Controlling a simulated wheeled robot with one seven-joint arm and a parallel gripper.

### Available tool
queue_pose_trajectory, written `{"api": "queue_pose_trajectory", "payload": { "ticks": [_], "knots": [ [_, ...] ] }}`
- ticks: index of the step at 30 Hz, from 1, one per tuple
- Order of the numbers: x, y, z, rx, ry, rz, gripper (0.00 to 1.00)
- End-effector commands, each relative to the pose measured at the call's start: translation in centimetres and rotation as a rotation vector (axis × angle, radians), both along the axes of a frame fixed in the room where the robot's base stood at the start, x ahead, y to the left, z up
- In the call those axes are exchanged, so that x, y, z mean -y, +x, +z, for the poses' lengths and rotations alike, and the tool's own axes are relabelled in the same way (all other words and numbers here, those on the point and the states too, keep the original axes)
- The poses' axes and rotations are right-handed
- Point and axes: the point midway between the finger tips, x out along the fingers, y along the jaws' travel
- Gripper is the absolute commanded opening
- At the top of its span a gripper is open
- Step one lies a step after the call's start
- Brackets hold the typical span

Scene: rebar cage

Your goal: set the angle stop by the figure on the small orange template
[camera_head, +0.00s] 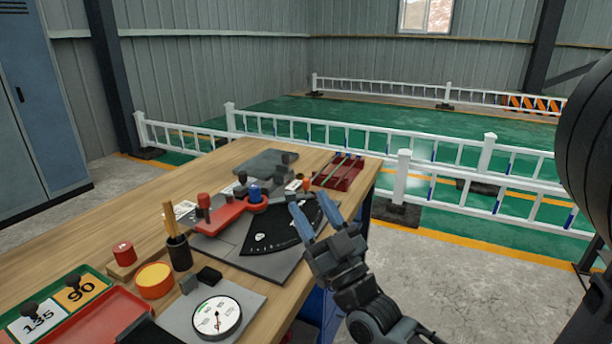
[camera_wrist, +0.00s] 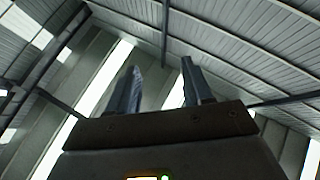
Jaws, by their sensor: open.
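The orange template (camera_head: 81,291) lies in a green-edged tray at the front left of the bench and bears the figure 90. A white template (camera_head: 38,319) marked 135 lies beside it; each has a dark knob. The angle stop (camera_head: 232,211) has a red arm with red and blue knobs, over a black fan-shaped scale (camera_head: 284,231) on a grey plate. The scale's marks are too small to read. My gripper (camera_head: 309,202) is open and empty, in front of the scale's right side in the head view. In the wrist view its fingers (camera_wrist: 160,66) point up at the roof.
A dial gauge (camera_head: 217,317), an orange-topped round tin (camera_head: 155,280), a pen cup (camera_head: 179,252) and a red knob block (camera_head: 123,253) stand on the near bench. A red rack (camera_head: 339,172) is at the far end. White railings (camera_head: 340,132) stand behind the bench.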

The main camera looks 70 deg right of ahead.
Motion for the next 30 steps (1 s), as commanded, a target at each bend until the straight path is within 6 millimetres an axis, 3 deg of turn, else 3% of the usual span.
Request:
{"api": "queue_pose_trajectory", "payload": {
  "ticks": [3,8,15,23,30],
  "knots": [
    [5.0,-0.4,2.9,0.141,-0.027,-0.15,0.5],
    [11.0,-2.5,6.0,0.319,-0.036,-0.36,0.5],
    [18.7,-7.7,8.6,0.582,0.015,-0.693,0.5],
    [24.5,-13.7,7.6,0.854,0.183,-1.052,0.5],
    [27.5,-16.9,3.6,1.08,0.46,-1.35,0.5]
  ]
}}
